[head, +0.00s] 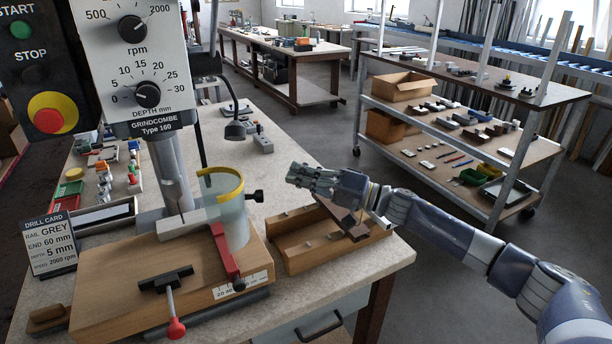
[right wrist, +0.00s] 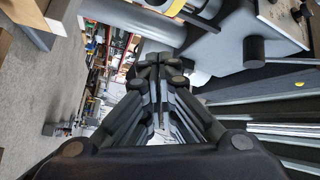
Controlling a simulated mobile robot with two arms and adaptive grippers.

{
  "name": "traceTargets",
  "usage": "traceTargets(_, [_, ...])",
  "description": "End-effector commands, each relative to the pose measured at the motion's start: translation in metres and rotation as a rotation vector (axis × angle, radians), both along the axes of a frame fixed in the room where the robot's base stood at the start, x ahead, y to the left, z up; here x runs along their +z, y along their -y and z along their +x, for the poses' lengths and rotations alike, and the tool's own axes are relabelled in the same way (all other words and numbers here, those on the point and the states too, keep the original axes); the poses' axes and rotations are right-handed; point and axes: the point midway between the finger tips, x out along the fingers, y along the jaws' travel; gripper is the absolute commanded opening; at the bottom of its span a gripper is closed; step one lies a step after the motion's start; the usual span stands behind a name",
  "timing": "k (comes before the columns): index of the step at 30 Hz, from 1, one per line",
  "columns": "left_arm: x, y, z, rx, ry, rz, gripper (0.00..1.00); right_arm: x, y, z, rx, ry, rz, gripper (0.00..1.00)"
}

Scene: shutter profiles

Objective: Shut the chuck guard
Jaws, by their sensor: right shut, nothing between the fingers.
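The chuck guard (head: 233,214) is a clear curved shield with a yellow top rim, at the drill in the head view. It stands mostly to the right of the thin drill bit (head: 182,212), and a black knob (head: 257,196) sticks out on its right. I cannot tell exactly how far round it is turned. My right gripper (head: 294,174) is to the right of the guard and knob, apart from them, fingers pointing left. It is shut and empty; its closed fingers also show in the right wrist view (right wrist: 160,68). My left gripper is out of view.
A wooden fixture (head: 290,240) with a dark piece (head: 343,215) lies below my right gripper. A red lever (head: 225,250) and a red-knobbed clamp (head: 172,310) are on the drill's wooden base (head: 110,280). A drill card (head: 50,245) stands left. A shelf trolley (head: 450,130) is behind.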

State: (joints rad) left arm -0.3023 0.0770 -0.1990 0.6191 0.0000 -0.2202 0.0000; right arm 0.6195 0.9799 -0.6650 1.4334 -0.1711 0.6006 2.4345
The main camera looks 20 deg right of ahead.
Motion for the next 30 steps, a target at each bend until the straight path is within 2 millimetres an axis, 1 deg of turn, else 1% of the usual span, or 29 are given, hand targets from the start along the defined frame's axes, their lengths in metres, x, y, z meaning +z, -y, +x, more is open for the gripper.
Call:
traceTargets(1, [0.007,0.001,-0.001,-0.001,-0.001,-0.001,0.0,0.008,-0.01,0.008,0.002,0.003,0.003,0.0])
traceTargets(8, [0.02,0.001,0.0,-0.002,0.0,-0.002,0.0,0.013,-0.043,0.04,0.002,0.003,0.002,0.0])
traceTargets(10, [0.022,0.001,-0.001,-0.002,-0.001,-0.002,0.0,0.005,-0.046,0.033,0.0,-0.004,0.0,0.0])
traceTargets(15, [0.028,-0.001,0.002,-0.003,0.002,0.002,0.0,-0.003,-0.053,0.018,0.001,-0.002,0.0,0.0])
traceTargets(18, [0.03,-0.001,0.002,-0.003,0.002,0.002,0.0,-0.006,-0.055,0.012,0.0,-0.001,0.0,0.0])
traceTargets(23, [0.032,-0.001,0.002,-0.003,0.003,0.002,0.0,-0.009,-0.057,0.008,0.0,-0.001,-0.001,0.0])
traceTargets(30, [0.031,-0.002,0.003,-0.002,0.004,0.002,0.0,-0.01,-0.057,0.007,-0.001,0.001,0.0,0.0])
